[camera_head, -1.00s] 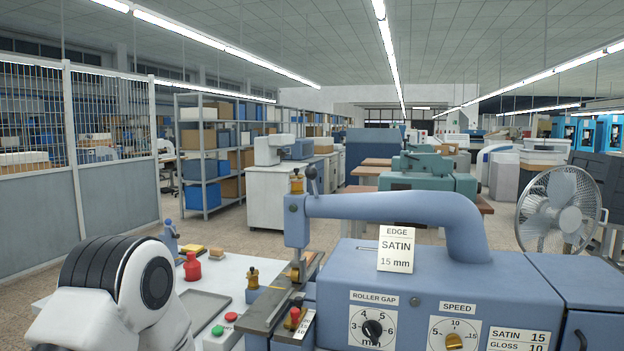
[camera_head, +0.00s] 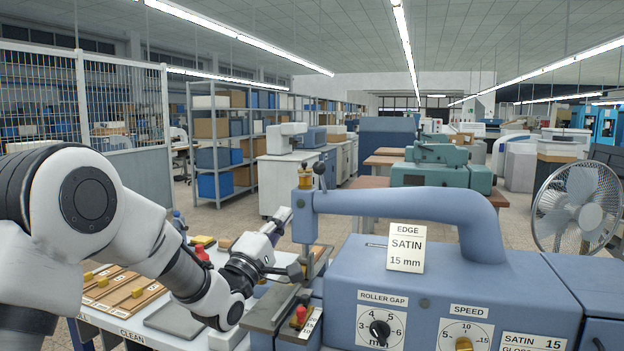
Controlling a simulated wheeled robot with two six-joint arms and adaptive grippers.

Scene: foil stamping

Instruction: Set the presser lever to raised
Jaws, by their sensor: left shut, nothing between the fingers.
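The blue foil stamping machine (camera_head: 450,290) fills the right foreground, its curved arm (camera_head: 400,202) reaching left to an upright head (camera_head: 303,218). A short lever with a dark ball knob (camera_head: 319,169), which looks like the presser lever, stands at the top of the head, nearly upright with a slight tilt. My left gripper (camera_head: 294,270) is low beside the head, below the lever and apart from it. It is shut and empty. Its fingertips are small and partly lost against the head's lower parts; whether they touch anything there is unclear. My right gripper is not in view.
A brass cup (camera_head: 305,177) sits on the head beside the lever. An EDGE SATIN 15 mm card (camera_head: 406,247) stands on the machine. A roller gap dial (camera_head: 380,330) and speed dial (camera_head: 464,343) face front. Wooden trays (camera_head: 120,290) lie on the table at left. A fan (camera_head: 575,205) stands at right.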

